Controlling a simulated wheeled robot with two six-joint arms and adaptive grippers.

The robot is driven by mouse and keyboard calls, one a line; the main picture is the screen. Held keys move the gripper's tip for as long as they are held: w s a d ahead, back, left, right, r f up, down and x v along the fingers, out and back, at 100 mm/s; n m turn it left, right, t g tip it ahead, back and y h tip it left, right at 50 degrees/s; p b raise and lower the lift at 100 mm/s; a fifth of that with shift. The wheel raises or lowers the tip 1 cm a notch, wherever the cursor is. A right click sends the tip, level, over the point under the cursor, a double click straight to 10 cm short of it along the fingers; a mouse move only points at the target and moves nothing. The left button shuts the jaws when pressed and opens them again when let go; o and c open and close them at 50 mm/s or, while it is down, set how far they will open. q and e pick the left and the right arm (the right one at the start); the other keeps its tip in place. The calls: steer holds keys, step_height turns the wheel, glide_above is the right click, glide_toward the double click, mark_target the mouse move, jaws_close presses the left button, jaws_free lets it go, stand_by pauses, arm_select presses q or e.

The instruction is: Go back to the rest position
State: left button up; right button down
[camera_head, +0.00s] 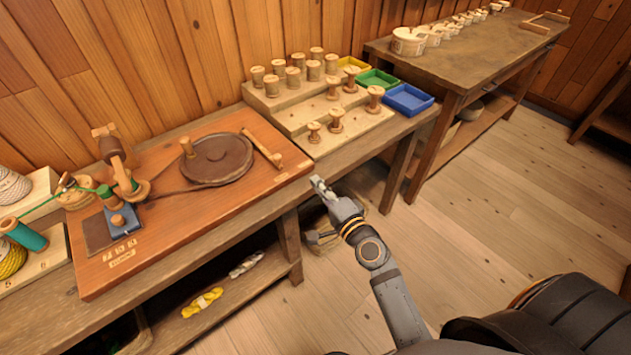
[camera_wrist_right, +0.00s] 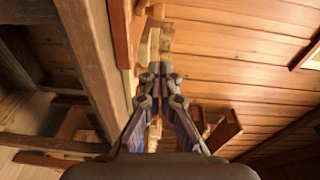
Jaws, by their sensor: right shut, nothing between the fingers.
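My right gripper (camera_head: 321,186) is in front of the near bench edge in the head view, close to the right end of the winding board. It is shut and empty. In the right wrist view its fingers (camera_wrist_right: 157,72) meet at the tips with nothing between them. My left gripper is not in view.
The bench holds a winding board (camera_head: 240,206) with a dark round wheel (camera_head: 216,158) and a stepped spool rack (camera_head: 352,122). Yellow, green (camera_head: 378,79) and blue (camera_head: 408,98) trays stand beside the rack. A second table (camera_head: 462,58) with white pots stands behind. Floor (camera_head: 480,215) at right is clear.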

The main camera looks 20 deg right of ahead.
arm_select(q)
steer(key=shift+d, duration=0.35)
